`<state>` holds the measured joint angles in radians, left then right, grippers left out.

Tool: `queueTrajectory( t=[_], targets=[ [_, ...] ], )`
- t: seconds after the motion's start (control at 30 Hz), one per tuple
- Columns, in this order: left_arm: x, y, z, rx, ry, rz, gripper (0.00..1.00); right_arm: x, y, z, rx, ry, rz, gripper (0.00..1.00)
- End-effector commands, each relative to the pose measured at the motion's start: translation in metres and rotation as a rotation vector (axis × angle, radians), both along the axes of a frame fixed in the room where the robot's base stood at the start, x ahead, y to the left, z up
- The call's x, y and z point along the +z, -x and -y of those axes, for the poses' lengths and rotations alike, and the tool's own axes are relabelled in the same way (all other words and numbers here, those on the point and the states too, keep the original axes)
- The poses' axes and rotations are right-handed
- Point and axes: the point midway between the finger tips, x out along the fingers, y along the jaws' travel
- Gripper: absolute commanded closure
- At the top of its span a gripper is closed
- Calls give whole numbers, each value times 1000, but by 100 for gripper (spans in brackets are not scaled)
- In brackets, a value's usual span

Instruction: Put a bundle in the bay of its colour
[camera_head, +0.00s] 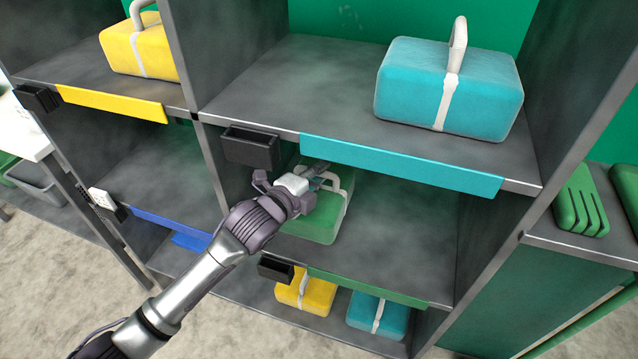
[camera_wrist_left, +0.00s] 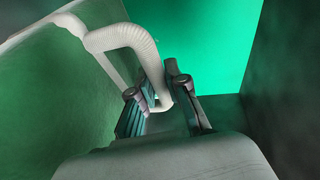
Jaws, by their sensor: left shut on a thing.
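A green bundle (camera_head: 318,222) with a white strap and handle sits in the shelf bay with the green label strip (camera_head: 366,285). My left gripper (camera_head: 318,180) reaches into this bay and is shut on the bundle's handle. In the left wrist view, the white handle (camera_wrist_left: 128,38) passes between the gripper's fingers (camera_wrist_left: 165,105), and the bundle's green side (camera_wrist_left: 50,105) fills the left. The arm hides part of the bundle's left side. My right gripper is not in view.
A turquoise bundle (camera_head: 450,90) stands in the bay above, behind a turquoise strip (camera_head: 400,165). A yellow bundle (camera_head: 140,52) stands upper left. A second yellow bundle (camera_head: 306,291) and a turquoise one (camera_head: 378,314) are on the bottom level. The bay with the blue strip (camera_head: 172,222) looks empty.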

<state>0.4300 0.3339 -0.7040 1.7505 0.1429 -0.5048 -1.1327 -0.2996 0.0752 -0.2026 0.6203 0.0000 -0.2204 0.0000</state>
Motion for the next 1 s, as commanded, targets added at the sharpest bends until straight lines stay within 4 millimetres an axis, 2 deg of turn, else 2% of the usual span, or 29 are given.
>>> queueTrajectory(
  t=[0.1,0.2,0.63,0.67,0.77,0.8,1.0],
  targets=[
    [-18,0,0,0,2,0,100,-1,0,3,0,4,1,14],
    [-26,0,0,0,2,3,100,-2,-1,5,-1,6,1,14],
    [-32,0,0,0,1,5,100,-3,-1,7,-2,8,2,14],
    [-34,1,-1,1,-2,-1,80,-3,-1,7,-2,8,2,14],
    [-34,1,-1,1,-2,-2,64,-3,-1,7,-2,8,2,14],
    [-34,1,-1,1,-2,-2,60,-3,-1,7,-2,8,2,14],
    [-34,1,-1,1,-2,-2,60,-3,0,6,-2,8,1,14]
  ],
)
